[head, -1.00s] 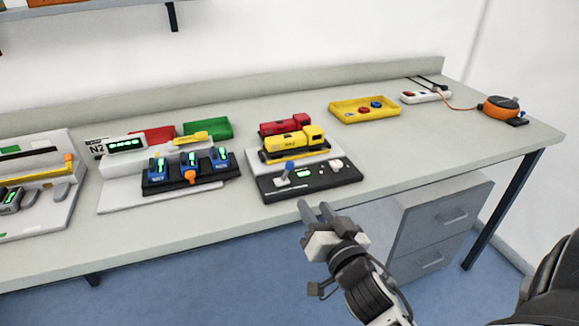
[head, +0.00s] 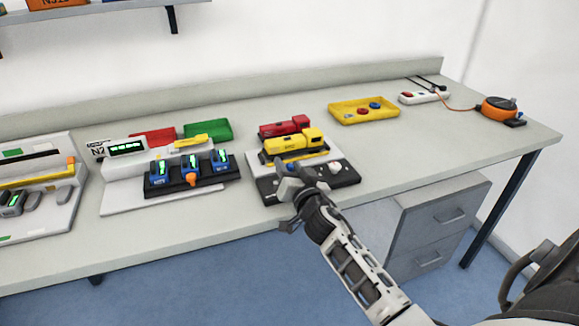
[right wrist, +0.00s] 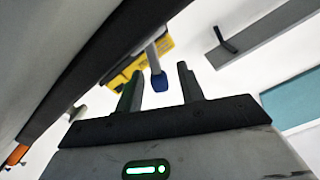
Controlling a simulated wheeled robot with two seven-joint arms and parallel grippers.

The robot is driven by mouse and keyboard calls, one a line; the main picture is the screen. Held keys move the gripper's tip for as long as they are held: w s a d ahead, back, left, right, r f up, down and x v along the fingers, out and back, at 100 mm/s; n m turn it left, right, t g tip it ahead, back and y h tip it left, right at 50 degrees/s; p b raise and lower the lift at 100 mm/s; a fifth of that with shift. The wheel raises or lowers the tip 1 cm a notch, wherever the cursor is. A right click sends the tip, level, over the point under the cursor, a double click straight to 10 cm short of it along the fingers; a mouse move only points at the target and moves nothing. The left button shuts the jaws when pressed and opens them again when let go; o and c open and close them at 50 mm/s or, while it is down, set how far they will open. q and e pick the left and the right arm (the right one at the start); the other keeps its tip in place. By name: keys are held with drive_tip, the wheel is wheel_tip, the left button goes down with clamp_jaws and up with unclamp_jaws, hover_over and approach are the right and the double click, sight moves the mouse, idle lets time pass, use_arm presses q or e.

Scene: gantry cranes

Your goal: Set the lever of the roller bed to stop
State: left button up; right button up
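The roller bed unit has a black front panel (head: 345,177) and stands near the front edge of the bench. In the right wrist view, the blue lever knob (right wrist: 158,82) on a grey stem shows between the two fingers. My right gripper (head: 288,168) is over the left part of the panel. In the right wrist view the right gripper (right wrist: 160,72) is open, its fingers apart on either side of the knob, with gaps showing. Whether the knob is deep between them I cannot tell. My left gripper is not in view.
A yellow wagon (head: 298,145) and a red one (head: 284,127) stand behind the panel. A unit with several blue controls (head: 190,166) is to the left. A yellow tray (head: 385,117) and an orange reel (head: 497,108) are to the right. The right front bench top is clear.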

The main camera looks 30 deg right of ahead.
drive_tip(key=shift+w, duration=0.1)
clamp_jaws()
drive_tip(key=n, duration=0.1)
drive_tip(key=a+n, duration=0.1)
drive_tip(key=n, duration=0.1)
drive_tip(key=a+n, duration=0.1)
drive_tip(key=n, duration=0.1)
drive_tip(key=shift+w+r, duration=0.2)
idle(0.3)
unclamp_jaws()
